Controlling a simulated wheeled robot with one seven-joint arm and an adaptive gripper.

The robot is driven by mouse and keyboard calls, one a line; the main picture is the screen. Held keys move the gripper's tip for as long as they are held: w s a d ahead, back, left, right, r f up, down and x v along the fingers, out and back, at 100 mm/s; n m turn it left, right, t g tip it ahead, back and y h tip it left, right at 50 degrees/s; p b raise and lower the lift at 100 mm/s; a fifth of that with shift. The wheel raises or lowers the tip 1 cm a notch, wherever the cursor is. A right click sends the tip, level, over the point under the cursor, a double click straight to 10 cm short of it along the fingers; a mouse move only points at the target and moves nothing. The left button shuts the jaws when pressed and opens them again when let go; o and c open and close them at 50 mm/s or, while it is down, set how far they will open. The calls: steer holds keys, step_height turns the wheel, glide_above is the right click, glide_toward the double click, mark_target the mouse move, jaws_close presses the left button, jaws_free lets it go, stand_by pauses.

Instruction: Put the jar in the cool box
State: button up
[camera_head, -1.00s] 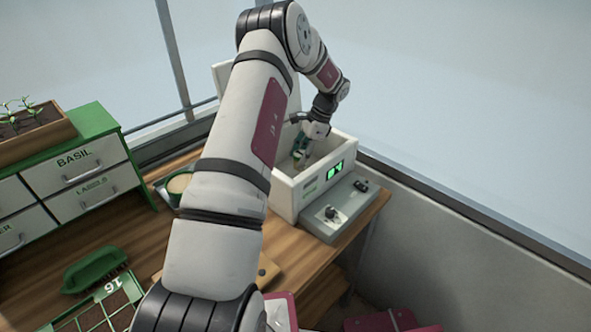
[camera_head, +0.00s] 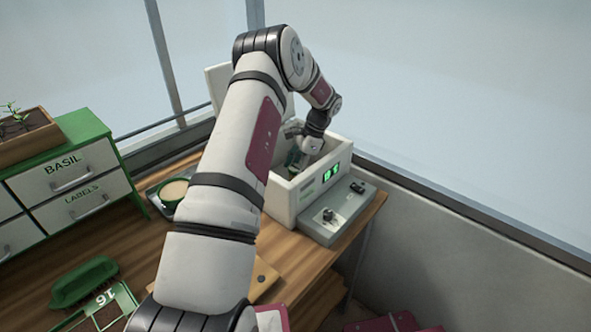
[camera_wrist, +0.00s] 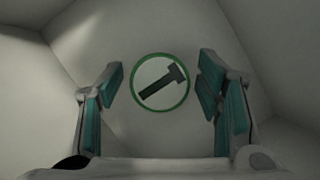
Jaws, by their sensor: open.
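The jar (camera_wrist: 160,82) shows from above in the wrist view as a round pale lid with a green rim and a dark hammer-shaped mark. It is inside the white cool box (camera_head: 284,202), whose pale walls surround it. My gripper (camera_head: 298,158) reaches down into the box in the head view. Its teal-padded fingers are open on either side of the jar, with a visible gap on both sides. The jar's body is hidden under its lid in the wrist view. The box lid (camera_head: 218,85) stands raised behind.
The cool box has a green display (camera_head: 331,173) and stands by a grey panel with knobs (camera_head: 328,217). A bowl (camera_head: 173,191) on a tray is left of it. Green-framed drawers (camera_head: 75,180), a green brush (camera_head: 84,280) and a seed tray (camera_head: 113,300) are further left.

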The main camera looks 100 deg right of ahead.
steer(key=shift+r, duration=0.1)
steer(key=v, duration=1.2)
steer(key=shift+r+p, duration=0.15)
steer(key=shift+p, duration=0.15)
